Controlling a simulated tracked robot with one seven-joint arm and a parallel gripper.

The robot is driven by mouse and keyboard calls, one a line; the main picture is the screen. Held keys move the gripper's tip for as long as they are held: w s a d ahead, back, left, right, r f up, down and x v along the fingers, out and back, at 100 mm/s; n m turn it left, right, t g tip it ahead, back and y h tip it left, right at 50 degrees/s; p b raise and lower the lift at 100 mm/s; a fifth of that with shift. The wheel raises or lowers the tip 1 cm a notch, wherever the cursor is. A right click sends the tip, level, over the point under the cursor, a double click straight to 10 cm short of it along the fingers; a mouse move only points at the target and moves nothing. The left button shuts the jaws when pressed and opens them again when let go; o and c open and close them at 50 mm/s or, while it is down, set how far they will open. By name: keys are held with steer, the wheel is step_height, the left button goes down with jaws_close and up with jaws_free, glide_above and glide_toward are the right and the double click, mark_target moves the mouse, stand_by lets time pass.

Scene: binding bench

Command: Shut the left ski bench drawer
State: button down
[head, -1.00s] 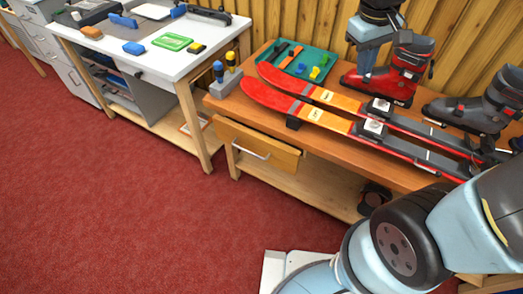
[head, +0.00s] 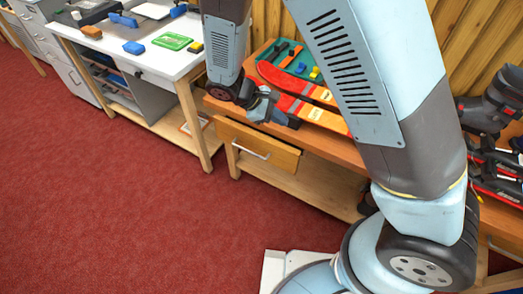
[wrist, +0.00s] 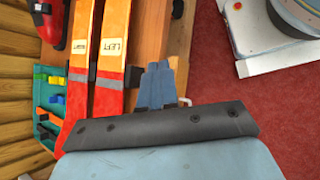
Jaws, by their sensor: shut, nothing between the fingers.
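The left drawer (head: 240,143) is a light wooden front with a pale bar handle, under the left end of the ski bench (head: 345,155). It stands out a little from the bench front. In the wrist view its handle (wrist: 185,102) peeks out just right of my fingers. My gripper (wrist: 158,68) is shut and empty, its pale blue fingers side by side. In the head view my gripper (head: 262,108) is above the drawer, near the bench's front edge. It looks apart from the drawer, though the exact gap cannot be told. My arm hides part of the bench.
Red and orange skis (wrist: 114,45) lie on the bench close beside my gripper. A teal tray (wrist: 48,100) with small coloured pieces is behind them. A white worktable (head: 150,50) stands to the left. The red carpet (head: 110,210) in front of the drawer is clear.

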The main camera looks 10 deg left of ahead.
steer(key=s+a+f+n+t+h, duration=0.1)
steer(key=s+a+f+n+t, duration=0.15)
steer(key=f, duration=0.35)
steer(key=s+a+f+n+t+h, duration=0.1)
steer(key=s+a+f+n+t, duration=0.1)
steer(key=a+f+n+t, duration=0.3)
steer(key=n+t+y, duration=0.4)
steer(key=n+t, duration=0.3)
steer(key=n, duration=0.1)
glide_toward(265, 144)
steer(key=shift+n, duration=0.25)
steer(key=x, duration=0.6)
steer(key=shift+w+d+f, duration=0.1)
steer(key=shift+w+f, duration=0.05)
steer(key=shift+w, duration=0.2)
